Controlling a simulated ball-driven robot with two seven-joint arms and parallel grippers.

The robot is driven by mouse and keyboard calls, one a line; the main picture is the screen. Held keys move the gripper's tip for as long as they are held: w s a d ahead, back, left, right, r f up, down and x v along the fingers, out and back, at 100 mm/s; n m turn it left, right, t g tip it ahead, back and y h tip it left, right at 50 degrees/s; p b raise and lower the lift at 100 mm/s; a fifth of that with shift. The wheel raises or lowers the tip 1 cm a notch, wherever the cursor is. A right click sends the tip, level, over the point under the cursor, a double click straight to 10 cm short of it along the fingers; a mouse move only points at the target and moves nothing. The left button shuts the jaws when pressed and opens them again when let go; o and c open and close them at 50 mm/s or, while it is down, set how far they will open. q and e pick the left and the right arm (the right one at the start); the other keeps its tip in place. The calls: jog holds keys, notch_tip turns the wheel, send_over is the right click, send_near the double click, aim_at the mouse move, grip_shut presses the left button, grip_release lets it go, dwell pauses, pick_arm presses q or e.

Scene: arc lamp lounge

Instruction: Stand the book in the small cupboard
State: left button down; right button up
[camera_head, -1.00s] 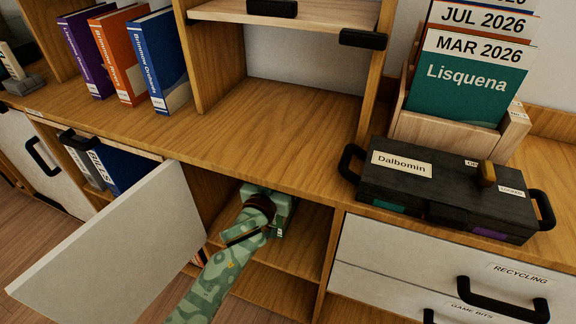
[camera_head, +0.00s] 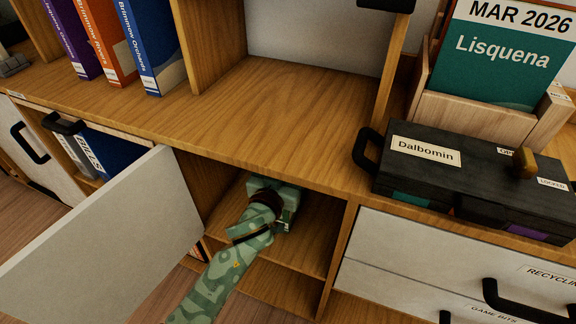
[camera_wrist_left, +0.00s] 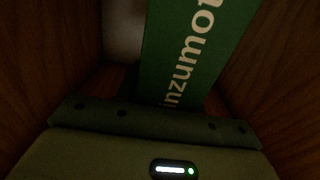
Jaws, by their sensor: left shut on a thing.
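The small cupboard (camera_head: 312,243) is the open wooden compartment under the counter, with a shelf inside. Its pale door (camera_head: 105,235) stands open to the left. My left arm reaches into it, and my left gripper (camera_head: 284,208) is inside above the shelf, its fingertips hidden in the head view. In the dark left wrist view, a green book (camera_wrist_left: 196,50) with white lettering "inzumot" is in front of my left gripper (camera_wrist_left: 160,115), which is shut on it. Wooden walls flank the book. I cannot tell whether its lower edge touches the shelf. My right gripper is not in view.
Purple, orange and blue books (camera_head: 150,45) stand on the counter at the left. A black box labelled Dalbomin (camera_head: 470,185) and a calendar in a wooden holder (camera_head: 500,55) are at the right. Drawers with black handles (camera_head: 515,300) flank the cupboard's right side.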

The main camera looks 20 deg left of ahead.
pick_arm(q)
jog(key=shift+r, duration=0.15)
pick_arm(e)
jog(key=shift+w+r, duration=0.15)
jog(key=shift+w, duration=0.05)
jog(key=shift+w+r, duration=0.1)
pick_arm(q)
jog(key=c, duration=0.9)
grip_release()
jog(key=shift+f, duration=0.2)
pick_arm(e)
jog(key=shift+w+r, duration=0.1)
pick_arm(q)
jog(key=shift+s+a+r+p, duration=0.1)
jog(key=shift+s+p, duration=0.65)
jog(key=shift+s, duration=2.3)
jog(key=shift+s+a+p, duration=0.1)
jog(key=shift+s+p, duration=0.65)
jog(key=shift+s, duration=2.25)
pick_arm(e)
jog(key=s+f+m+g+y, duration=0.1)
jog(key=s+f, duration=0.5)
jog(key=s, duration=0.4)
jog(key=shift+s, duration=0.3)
